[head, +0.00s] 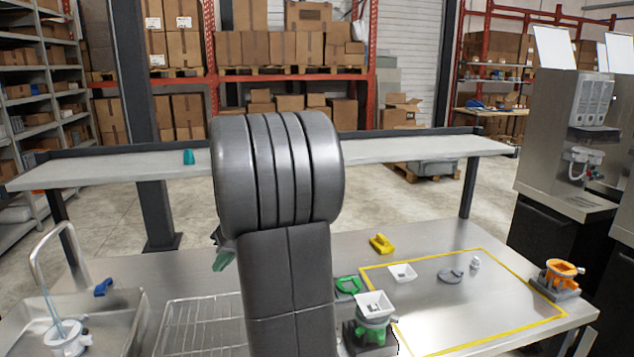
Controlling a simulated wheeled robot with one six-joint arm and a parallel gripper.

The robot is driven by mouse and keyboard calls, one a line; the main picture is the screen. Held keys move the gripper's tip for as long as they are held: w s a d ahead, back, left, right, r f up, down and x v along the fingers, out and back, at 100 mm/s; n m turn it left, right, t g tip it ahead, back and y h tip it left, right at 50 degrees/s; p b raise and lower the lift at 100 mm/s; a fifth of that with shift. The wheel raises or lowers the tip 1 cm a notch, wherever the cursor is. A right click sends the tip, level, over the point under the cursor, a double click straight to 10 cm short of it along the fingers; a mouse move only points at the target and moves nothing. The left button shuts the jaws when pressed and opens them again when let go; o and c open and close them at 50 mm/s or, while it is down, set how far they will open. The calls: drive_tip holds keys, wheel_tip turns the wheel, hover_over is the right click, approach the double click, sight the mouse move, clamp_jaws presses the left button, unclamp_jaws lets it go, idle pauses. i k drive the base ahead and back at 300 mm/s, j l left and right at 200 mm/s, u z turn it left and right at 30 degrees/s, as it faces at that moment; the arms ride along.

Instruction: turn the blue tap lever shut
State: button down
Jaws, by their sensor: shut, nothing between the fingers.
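Nothing is seen touching the lever.
A wire rack (195,325) lies between sink and arm. Right of the arm are a green device with a white hopper (374,305), a yellow-outlined area with small parts, a yellow piece (381,244) and an orange-topped device (562,276). A raised shelf (420,149) crosses behind.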

sight(100, 289)
drive_tip(key=u, duration=1)
